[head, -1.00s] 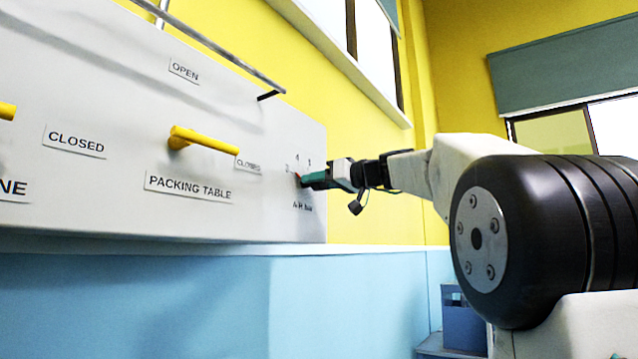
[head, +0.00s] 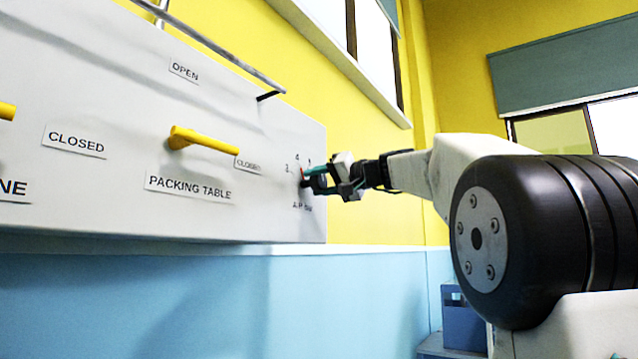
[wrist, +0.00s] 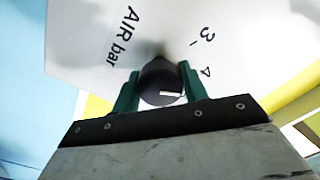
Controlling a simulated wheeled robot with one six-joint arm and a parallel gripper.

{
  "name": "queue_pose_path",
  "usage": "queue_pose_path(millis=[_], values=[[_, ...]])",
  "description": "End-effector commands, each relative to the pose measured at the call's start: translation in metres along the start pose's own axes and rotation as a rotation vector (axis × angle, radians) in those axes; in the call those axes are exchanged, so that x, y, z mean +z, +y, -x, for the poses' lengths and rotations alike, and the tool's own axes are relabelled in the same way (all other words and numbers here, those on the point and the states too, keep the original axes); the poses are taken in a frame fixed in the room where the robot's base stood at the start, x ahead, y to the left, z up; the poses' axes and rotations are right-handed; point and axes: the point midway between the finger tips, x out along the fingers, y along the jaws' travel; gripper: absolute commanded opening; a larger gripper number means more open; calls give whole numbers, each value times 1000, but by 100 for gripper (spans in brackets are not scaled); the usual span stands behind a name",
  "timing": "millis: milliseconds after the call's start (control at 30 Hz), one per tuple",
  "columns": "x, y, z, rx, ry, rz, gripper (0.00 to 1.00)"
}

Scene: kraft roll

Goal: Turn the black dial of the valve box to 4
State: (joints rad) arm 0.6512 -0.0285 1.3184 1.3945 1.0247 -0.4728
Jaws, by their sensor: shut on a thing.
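The valve box (head: 100,90) is a light grey wall panel at the left of the head view. Its black dial (wrist: 158,75) fills the gap between the two green fingers of my gripper (wrist: 159,70) in the wrist view. My gripper is shut on the dial, with a finger on each side. A white mark shows on the dial's face and runs toward the right of the picture. The numerals 3 and 4 (wrist: 206,71) are right of the dial. In the head view my gripper (head: 312,178) hides most of the dial, and the exact setting cannot be read.
A yellow handle (head: 205,141) labelled PACKING TABLE sticks out left of the dial, with another yellow handle (head: 6,110) at the left edge. A metal rail (head: 215,48) runs above them. A blue crate (head: 463,320) stands low at the right.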

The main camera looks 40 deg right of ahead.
Motion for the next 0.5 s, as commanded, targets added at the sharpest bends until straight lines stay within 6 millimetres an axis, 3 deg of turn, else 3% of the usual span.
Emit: queue_pose_path(millis=[467, 500], values=[[0, 0, 0, 1, 1, -19, 21], [0, 0, 0, 1, 1, -18, 46]])
